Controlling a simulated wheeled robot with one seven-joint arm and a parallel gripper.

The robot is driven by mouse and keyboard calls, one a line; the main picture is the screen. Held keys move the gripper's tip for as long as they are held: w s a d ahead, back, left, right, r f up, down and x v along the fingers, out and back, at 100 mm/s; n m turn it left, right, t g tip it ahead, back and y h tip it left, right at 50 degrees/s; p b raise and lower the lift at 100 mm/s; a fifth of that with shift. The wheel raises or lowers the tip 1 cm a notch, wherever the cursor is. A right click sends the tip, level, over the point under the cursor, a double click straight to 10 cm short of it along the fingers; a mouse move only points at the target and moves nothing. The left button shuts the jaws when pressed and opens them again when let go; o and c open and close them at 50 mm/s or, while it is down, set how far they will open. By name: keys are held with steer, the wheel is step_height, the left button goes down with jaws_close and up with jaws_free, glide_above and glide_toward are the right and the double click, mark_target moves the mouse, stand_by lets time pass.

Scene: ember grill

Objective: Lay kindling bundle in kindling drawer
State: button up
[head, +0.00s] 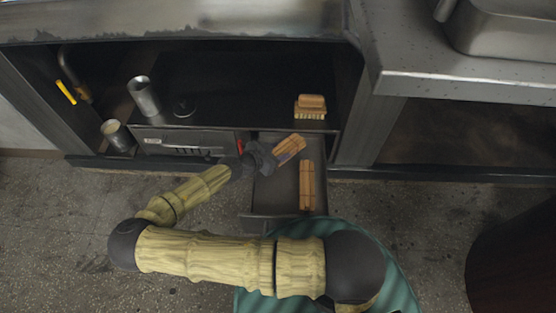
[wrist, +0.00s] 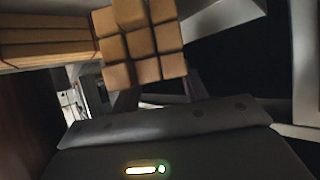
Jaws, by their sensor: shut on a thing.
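A kindling bundle (head: 289,149) of light wooden sticks is held in my gripper (head: 268,156), which is shut on it. In the wrist view the square stick ends of the held bundle (wrist: 140,42) face the camera. The kindling drawer (head: 273,204) is pulled out, and the held bundle is over its back part, tilted up to the right. I cannot tell whether it touches the drawer. A second bundle (head: 307,185) lies lengthwise along the drawer's right side; sticks also show at the upper left of the wrist view (wrist: 45,42).
A metal cylinder (head: 143,96), a small dark round object (head: 184,106) and a cup (head: 117,134) are at the left. A closed drawer front (head: 185,141) is left of the open drawer. The drawer's left front floor is clear.

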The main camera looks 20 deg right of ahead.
steer(key=shift+f+b, duration=1.55)
steer(key=shift+f, duration=0.75)
steer(key=shift+f, duration=0.15)
steer(key=o, duration=1.1)
